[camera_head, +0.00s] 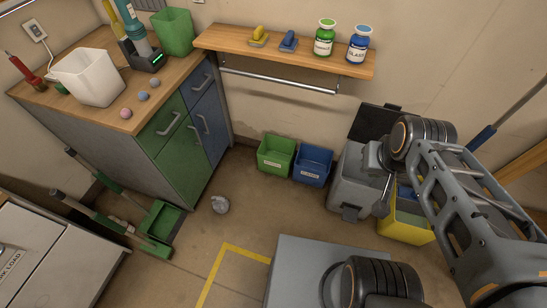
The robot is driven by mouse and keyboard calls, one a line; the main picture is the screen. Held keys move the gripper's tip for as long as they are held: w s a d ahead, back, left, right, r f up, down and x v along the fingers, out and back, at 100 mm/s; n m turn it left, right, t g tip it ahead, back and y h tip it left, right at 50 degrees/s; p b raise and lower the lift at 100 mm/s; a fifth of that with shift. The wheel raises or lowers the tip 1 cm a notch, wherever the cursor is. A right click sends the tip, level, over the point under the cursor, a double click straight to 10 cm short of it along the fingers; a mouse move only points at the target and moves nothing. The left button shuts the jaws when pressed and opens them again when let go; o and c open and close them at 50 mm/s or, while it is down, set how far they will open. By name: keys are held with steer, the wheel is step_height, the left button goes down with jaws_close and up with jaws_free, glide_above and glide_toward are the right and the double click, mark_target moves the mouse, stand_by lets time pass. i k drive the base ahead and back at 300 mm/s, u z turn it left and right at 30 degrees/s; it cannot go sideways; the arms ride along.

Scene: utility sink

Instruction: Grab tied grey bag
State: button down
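My arm comes in from the right. My gripper (384,193) hangs at the grey bin on the right, well apart from the bag. Its fingers are small and dark here, and I cannot tell whether they are open or shut.
A green dustpan (160,222) lies left of the bag. Green (276,157) and blue (312,166) bins stand by the wall. An open-lidded grey bin (350,192) and a yellow bin (405,226) stand right. The floor around the bag is clear.

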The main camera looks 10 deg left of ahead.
mark_target(221, 204)
steer(key=u, duration=1.5)
steer(key=k, duration=0.25)
steer(key=u, duration=0.15)
steer(key=i, duration=1.25)
steer(key=u, duration=1.5)
steer(key=i, duration=0.15)
steer(key=u, duration=0.2)
